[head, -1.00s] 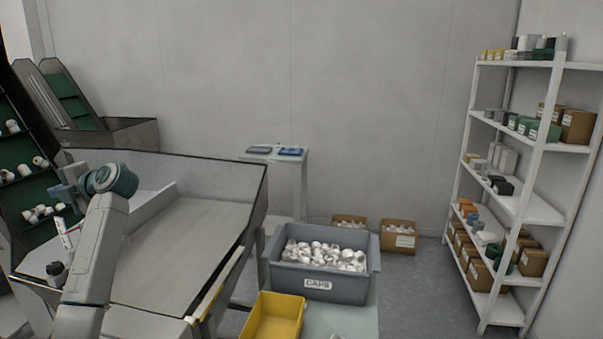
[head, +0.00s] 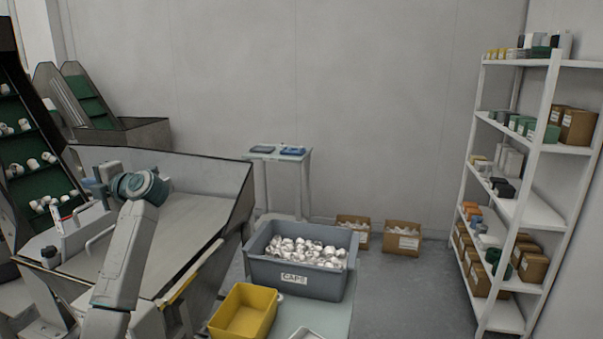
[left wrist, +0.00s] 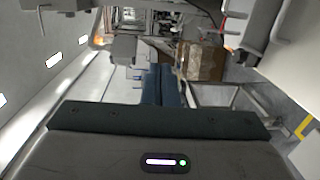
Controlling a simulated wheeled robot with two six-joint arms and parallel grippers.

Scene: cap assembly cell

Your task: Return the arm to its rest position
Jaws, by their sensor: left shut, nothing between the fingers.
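My left arm comes up from the bottom left in the head view. Its grey link ends in a teal-ringed wrist, held over the sloped hopper tray (head: 185,235). My left gripper (head: 92,188) points left from that wrist, over the left part of the hopper. In the left wrist view the dark blue fingers (left wrist: 160,85) are together with nothing between them. My right gripper is out of view.
A grey caps bin (head: 300,278) full of white caps and a yellow tub (head: 243,312) stand right of the hopper. A shelf (head: 520,210) is at the far right. Cardboard boxes (head: 402,238) sit by the wall, with open floor beside them.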

